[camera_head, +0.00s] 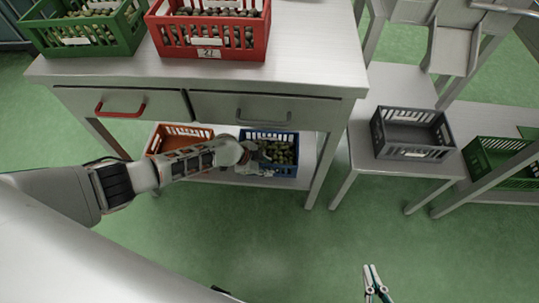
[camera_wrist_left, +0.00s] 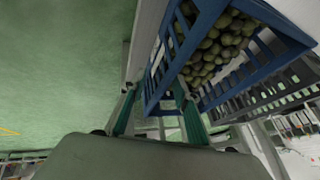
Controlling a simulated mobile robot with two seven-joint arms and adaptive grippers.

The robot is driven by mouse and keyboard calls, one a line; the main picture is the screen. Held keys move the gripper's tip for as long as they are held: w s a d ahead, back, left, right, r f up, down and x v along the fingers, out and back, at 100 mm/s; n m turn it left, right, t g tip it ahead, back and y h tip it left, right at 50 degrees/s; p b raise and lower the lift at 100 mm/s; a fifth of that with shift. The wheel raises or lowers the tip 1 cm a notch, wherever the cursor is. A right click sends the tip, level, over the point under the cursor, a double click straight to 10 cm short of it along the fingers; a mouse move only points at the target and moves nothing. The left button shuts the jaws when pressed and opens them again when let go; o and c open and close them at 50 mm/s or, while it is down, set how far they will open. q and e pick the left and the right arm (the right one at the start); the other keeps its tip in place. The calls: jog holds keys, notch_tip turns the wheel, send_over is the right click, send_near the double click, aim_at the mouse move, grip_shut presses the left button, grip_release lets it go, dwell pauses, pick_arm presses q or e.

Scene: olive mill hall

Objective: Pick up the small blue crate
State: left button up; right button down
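The small blue crate (camera_head: 283,174) holds green olives and stands on the lower shelf of the metal table. Its slatted wall also shows close up in the left wrist view (camera_wrist_left: 240,88). My left gripper (camera_head: 257,160) is at the crate's left side and hides part of it. In the left wrist view its two fingers (camera_wrist_left: 157,108) are apart, with a lower corner of the crate showing between their tips. I cannot tell whether they touch it. My right gripper (camera_head: 371,268) shows at the bottom of the head view, away from the crate; its finger gap is unclear.
An orange crate (camera_head: 168,133) stands left of the blue one on the shelf. Green (camera_head: 90,52) and red (camera_head: 210,47) olive crates stand on the tabletop above. A grey crate (camera_head: 408,150) sits on a side table. The green floor in front is clear.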

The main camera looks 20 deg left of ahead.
pick_arm(q)
jog(key=shift+w+r, duration=0.15)
grip_shut()
jog(key=shift+w+d+r, duration=0.1)
jog(key=shift+r, duration=0.05)
jog(key=shift+r, duration=0.1)
